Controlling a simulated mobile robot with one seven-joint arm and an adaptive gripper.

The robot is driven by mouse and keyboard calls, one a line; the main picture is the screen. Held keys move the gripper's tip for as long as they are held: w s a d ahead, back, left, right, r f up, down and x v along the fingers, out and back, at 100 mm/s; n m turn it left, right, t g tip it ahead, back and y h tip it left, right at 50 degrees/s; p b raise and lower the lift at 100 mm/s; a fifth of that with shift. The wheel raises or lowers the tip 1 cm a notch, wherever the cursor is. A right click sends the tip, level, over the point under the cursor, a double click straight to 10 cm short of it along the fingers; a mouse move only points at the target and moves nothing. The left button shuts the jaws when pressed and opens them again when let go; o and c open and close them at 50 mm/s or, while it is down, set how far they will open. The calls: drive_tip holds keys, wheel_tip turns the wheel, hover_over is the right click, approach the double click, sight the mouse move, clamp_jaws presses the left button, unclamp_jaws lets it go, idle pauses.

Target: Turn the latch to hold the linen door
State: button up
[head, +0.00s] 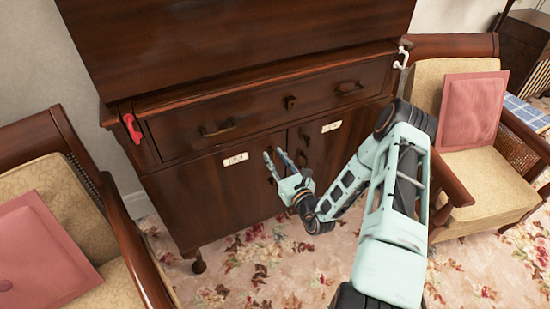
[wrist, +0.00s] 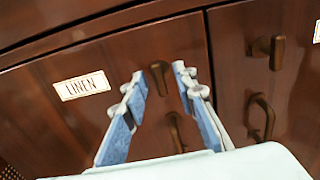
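The linen door (wrist: 60,115) is dark wood, with a white label reading LINEN (wrist: 83,85) in the wrist view. A small brown latch (wrist: 160,78) sits near the door's upper right corner, its bar roughly upright with a slight tilt. A curved handle (wrist: 175,130) is below it. My gripper (wrist: 159,73) is open, with one fingertip on each side of the latch; I cannot tell whether they touch it. In the head view the linen door (head: 215,195) is the cabinet's left door, and my gripper (head: 272,153) hides its latch.
The right door (wrist: 230,75) has its own latch (wrist: 270,48) and handle (wrist: 262,115) close by. A drawer (head: 255,108) is above the doors. Armchairs stand at left (head: 85,215) and right (head: 470,155). Red (head: 132,128) and white (head: 402,55) objects are at the cabinet's sides.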

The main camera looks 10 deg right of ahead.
drive_tip(key=shift+s, duration=0.1)
drive_tip(key=v, duration=1.2)
